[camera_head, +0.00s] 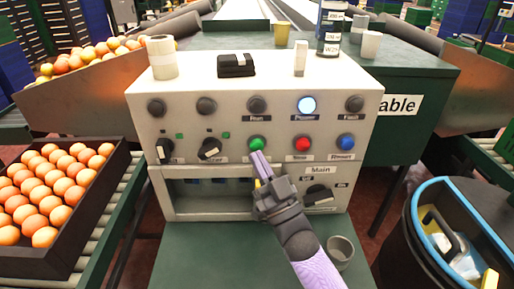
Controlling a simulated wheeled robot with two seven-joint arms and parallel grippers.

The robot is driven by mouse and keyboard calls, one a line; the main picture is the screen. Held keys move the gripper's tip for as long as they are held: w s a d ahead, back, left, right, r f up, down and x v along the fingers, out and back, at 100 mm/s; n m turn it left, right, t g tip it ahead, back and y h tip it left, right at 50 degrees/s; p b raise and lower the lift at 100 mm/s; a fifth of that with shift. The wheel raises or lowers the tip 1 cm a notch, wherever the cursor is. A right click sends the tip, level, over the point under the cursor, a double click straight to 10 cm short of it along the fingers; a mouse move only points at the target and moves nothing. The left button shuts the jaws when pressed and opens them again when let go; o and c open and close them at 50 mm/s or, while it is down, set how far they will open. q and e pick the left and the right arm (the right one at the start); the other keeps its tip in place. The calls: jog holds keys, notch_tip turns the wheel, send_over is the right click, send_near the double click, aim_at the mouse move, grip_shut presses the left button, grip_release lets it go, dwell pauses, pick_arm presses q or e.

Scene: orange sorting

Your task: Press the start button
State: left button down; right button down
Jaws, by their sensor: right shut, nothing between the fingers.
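A pale control box (190,95) stands on a green surface. Its front has a green button (257,143), a red button (302,144) and a blue button (346,142) in one row. The green button's label is too small to read. A lamp (307,105) above the red button glows white-blue. My right gripper (258,166) is shut and empty, its purple fingertips just below the green button. I cannot tell whether they touch it. My left gripper is not in view.
Black rotary knobs (210,149) sit left of the green button. A tape roll (161,57) and a black box (236,65) lie on top. A crate of oranges (112,180) is at left, a blue-rimmed bin (412,215) at right, a cup (340,252) below the box.

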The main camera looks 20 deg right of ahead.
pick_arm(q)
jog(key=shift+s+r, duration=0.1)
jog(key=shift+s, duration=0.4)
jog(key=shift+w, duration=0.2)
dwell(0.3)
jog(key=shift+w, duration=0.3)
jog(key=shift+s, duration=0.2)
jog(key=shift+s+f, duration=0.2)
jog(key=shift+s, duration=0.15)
pick_arm(e)
jog(key=shift+w+d, duration=0.1)
jog(key=shift+w, duration=0.3)
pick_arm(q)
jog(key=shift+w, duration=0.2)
